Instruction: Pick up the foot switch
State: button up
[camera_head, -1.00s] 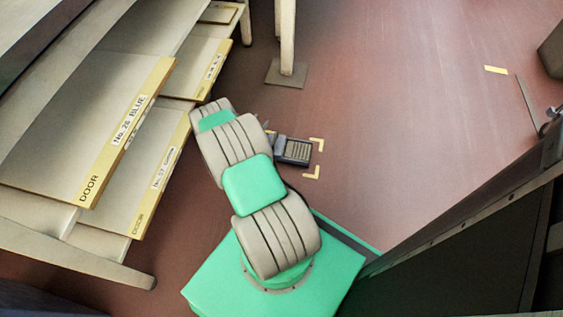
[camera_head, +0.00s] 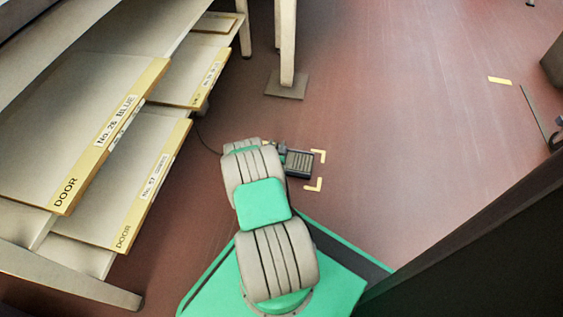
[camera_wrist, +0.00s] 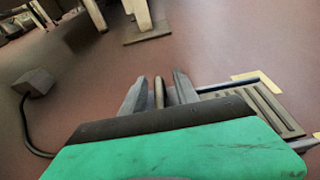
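The foot switch (camera_head: 299,163) lies on the red-brown floor, a dark pedal with a ribbed top, just right of the end of my arm in the head view. Its ribbed plate (camera_wrist: 262,104) shows at the right of the wrist view, with a dark bar running from it toward my fingers. My gripper (camera_wrist: 160,80) is low beside the foot switch's left side. Its two fingers stand apart, with a narrow brownish rod-like piece between them. I cannot tell whether they touch it. My own wrist hides the near part of the switch.
Yellow corner marks (camera_head: 319,156) frame the right side of the switch. A rack (camera_head: 90,278) with panels labelled DOOR stands at left. A post with a foot plate (camera_head: 287,84) stands behind. A small box with a cable (camera_wrist: 35,82) lies left. Floor at right is open.

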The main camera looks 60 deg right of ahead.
grip_shut()
dwell(1.2)
jog(key=shift+r, duration=0.2)
